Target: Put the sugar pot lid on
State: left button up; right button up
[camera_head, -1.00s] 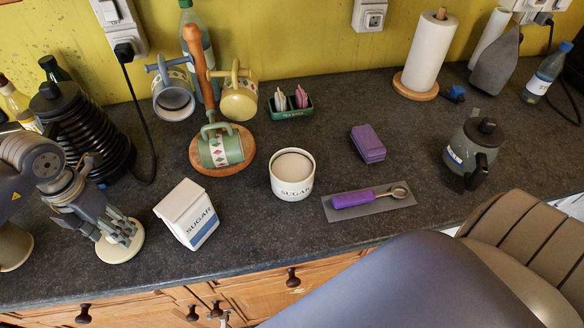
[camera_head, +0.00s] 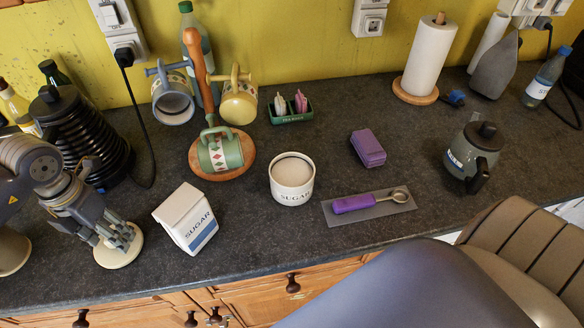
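The sugar pot (camera_head: 292,192) is a cream round pot marked SUGAR, open at the top with pale sugar inside, standing upright mid-counter. A cream round disc, which looks like its lid (camera_head: 112,257), is at the counter's left front. My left gripper (camera_head: 121,238) reaches down from the left with its fingers at the top of this disc. The fingers hide the disc's middle, so I cannot tell whether they grip a knob. It is also unclear whether the disc rests on the counter. My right gripper is not in view.
A SUGAR carton (camera_head: 184,218) stands between the disc and the pot. A mug tree (camera_head: 202,70) with mugs is behind. A purple-handled scoop (camera_head: 355,204) on a grey mat and a purple box (camera_head: 368,148) are right of the pot. A dark pot (camera_head: 472,155) stands further right.

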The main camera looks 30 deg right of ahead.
pick_arm(q)
jog(key=c, duration=0.9)
jog(key=shift+r, duration=0.1)
jog(key=shift+r+p, duration=1.55)
jog(key=shift+r, duration=1.85)
